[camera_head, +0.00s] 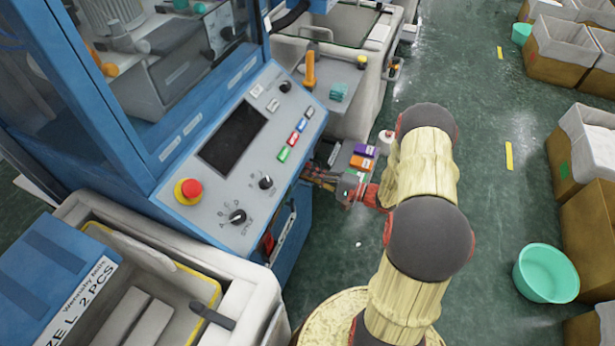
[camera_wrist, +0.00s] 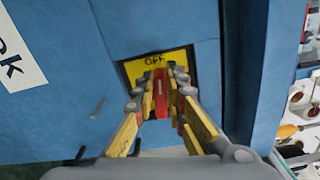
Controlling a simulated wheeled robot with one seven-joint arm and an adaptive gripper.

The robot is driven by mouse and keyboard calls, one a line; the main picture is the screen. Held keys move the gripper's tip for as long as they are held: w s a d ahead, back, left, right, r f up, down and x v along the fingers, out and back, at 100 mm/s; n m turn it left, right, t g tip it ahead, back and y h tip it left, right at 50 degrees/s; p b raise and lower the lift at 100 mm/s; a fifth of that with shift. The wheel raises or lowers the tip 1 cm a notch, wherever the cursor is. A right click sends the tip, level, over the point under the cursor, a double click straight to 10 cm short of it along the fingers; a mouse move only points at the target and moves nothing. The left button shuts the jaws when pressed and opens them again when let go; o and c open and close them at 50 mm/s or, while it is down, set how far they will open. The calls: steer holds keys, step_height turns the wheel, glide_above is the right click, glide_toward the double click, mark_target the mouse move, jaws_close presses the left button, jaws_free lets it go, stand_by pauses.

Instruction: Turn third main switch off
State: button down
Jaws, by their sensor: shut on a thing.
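In the wrist view, a red switch handle (camera_wrist: 161,92) sits in front of a yellow plate (camera_wrist: 150,67) on a blue panel. The plate's visible edge reads "OFF". The handle stands roughly upright in the picture, in line with that word. My gripper (camera_wrist: 161,88) is shut on the handle, one yellow-sided finger on each side. The fingers hide the lower plate and any other label. In the head view my gripper (camera_head: 318,178) is at the right side of the blue machine (camera_head: 115,150), below its control panel. The gripped switch cannot be made out there.
The control panel (camera_head: 262,185) carries a red emergency button (camera_head: 188,190), dark knobs and coloured buttons. Another machine (camera_head: 360,60) stands close beyond my gripper. A green basin (camera_head: 545,273) and lined boxes (camera_head: 570,50) stand to the right. Green floor between is mostly clear.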

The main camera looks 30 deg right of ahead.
steer(key=shift+f+n+b, duration=0.3)
steer(key=shift+n+b, duration=0.3)
steer(key=shift+n, duration=0.4)
steer(key=c, duration=1.8)
jaws_free()
steer(key=v, duration=1.2)
